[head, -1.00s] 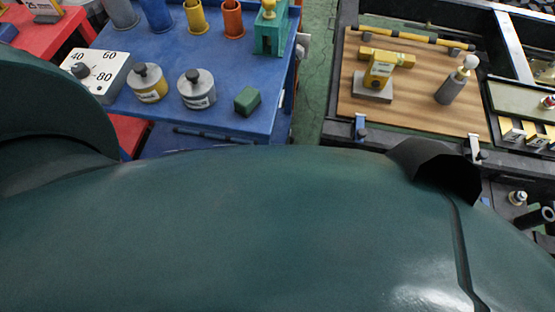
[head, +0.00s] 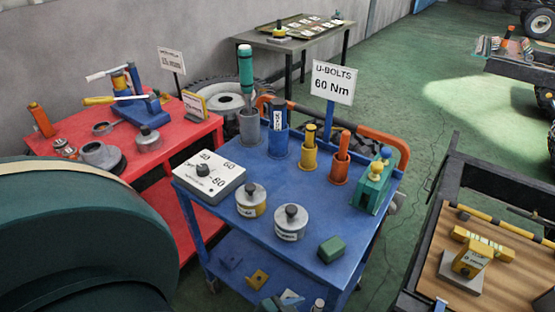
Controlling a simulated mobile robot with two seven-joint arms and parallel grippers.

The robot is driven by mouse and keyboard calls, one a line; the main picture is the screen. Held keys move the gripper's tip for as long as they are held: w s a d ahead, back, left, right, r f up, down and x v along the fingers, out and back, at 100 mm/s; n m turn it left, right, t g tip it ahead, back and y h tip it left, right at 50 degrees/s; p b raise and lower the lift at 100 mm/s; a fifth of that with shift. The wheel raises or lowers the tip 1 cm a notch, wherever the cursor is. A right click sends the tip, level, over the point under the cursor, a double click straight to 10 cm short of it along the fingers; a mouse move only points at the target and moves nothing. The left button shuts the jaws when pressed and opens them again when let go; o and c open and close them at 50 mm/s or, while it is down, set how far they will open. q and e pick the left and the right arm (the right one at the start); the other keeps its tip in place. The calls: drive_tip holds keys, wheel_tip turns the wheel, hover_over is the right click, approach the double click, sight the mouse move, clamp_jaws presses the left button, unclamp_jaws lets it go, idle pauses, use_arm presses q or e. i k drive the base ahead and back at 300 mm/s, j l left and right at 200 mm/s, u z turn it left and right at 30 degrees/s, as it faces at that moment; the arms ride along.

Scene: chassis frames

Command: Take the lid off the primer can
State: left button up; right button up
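Two short round cans with grey, black-knobbed lids stand on the blue table. The left can (head: 251,201) has a yellow band and a label. The right can (head: 291,222) is grey with a pale label. Both lids are on. The label print is too small to read, so I cannot tell which one is the primer can. Neither of my grippers is in view.
The blue table (head: 330,209) also carries a dial box (head: 209,178), several upright holders with tools, a teal block (head: 373,188) and a green block (head: 330,250). A U-bolts sign (head: 334,82) stands behind. The red table (head: 70,128) is at left, a wooden-topped bench (head: 440,268) at right.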

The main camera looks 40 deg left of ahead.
sight(290, 217)
drive_tip(key=u, duration=1.1)
